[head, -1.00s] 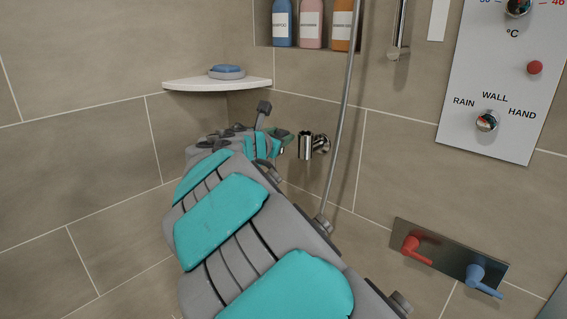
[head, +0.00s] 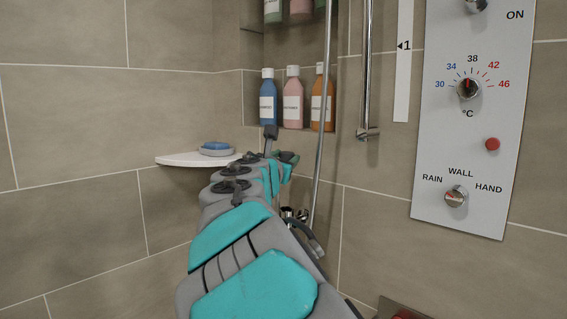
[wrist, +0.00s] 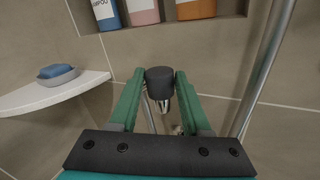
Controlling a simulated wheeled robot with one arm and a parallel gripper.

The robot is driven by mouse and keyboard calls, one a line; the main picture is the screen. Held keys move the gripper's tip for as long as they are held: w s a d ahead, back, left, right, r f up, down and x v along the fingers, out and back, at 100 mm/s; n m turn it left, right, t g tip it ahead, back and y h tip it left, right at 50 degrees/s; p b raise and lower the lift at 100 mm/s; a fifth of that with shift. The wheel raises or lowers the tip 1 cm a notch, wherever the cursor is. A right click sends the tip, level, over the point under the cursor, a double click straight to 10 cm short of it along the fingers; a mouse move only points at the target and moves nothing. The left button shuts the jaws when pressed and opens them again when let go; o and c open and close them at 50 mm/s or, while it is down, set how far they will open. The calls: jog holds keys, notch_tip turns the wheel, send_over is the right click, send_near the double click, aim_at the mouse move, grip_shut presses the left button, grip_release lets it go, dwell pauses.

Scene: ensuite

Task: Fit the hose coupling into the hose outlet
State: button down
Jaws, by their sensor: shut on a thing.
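My gripper (wrist: 160,85) is shut on a dark, round-topped piece (wrist: 160,76), which I take to be the hose coupling. It sits between the green fingertips in the wrist view, with a shiny metal part showing just below it. A chrome wall fitting (head: 296,215), likely the hose outlet, lies below my gripper in the head view. My arm partly hides it, and its opening cannot be seen.
A corner shelf (head: 185,160) with a blue soap on a dish (head: 216,149) is on the left. Bottles (head: 292,100) stand in a wall niche above. A thin metal pipe or hose (head: 322,130) runs close right of my gripper. A control panel (head: 440,130) is farther right.

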jog(key=shift+r+p, duration=0.25)
jog(key=shift+p, duration=0.5)
notch_tip(320, 180, down, 6)
jog(key=b, duration=0.4)
jog(key=shift+f, duration=0.1)
jog(key=shift+n+p, duration=0.3)
jog(key=shift+p, duration=0.7)
dwell(1.1)
jog(key=shift+f+b, duration=1.65)
jog(key=shift+f, duration=1.2)
dwell(0.7)
jog(key=shift+c, duration=1.4)
grip_release()
jog(key=shift+s, duration=0.1)
